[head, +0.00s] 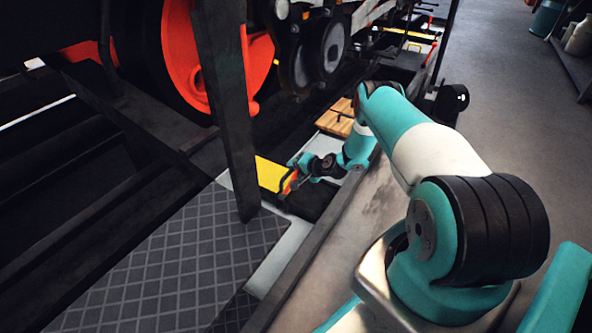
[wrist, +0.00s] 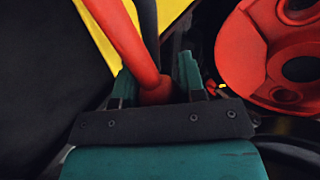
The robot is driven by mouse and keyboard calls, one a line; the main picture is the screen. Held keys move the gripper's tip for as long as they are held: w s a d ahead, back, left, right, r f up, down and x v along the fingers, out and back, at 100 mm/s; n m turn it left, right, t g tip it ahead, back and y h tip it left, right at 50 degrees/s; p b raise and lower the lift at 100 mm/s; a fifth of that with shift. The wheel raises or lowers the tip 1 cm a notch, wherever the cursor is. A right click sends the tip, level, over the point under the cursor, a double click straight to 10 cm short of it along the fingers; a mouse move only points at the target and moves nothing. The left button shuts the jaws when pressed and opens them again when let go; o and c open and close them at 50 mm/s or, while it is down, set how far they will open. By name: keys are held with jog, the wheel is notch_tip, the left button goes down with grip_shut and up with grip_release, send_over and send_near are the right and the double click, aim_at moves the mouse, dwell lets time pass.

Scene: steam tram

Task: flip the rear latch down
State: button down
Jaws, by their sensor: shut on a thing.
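A red lever (wrist: 118,35), which looks like the rear latch, runs from the upper left into my gripper (wrist: 153,75) in the wrist view. The two teal fingers stand on either side of its thick lower end and are shut on it. The lever slants up and left across a yellow surface (wrist: 160,12), with a dark bar beside it. In the head view my gripper (head: 297,172) is at the right end of a yellow panel (head: 268,173), low beside the machine. The lever is too small and covered there to tell its angle.
A dark upright post (head: 226,100) stands left of my gripper, with a patterned step plate (head: 175,270) below. Red wheels (head: 185,50) are behind; one red wheel (wrist: 270,50) is close at right in the wrist view. Open floor (head: 500,110) lies right.

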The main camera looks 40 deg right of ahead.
dwell(0.4)
jog(key=c, duration=0.7)
grip_release()
jog(key=shift+s+d+r+p, duration=0.1)
jog(key=shift+s+r+p, duration=0.15)
jog(key=shift+r+p, duration=0.1)
jog(key=shift+p+v, duration=4.75)
jog(key=shift+v, duration=3.55)
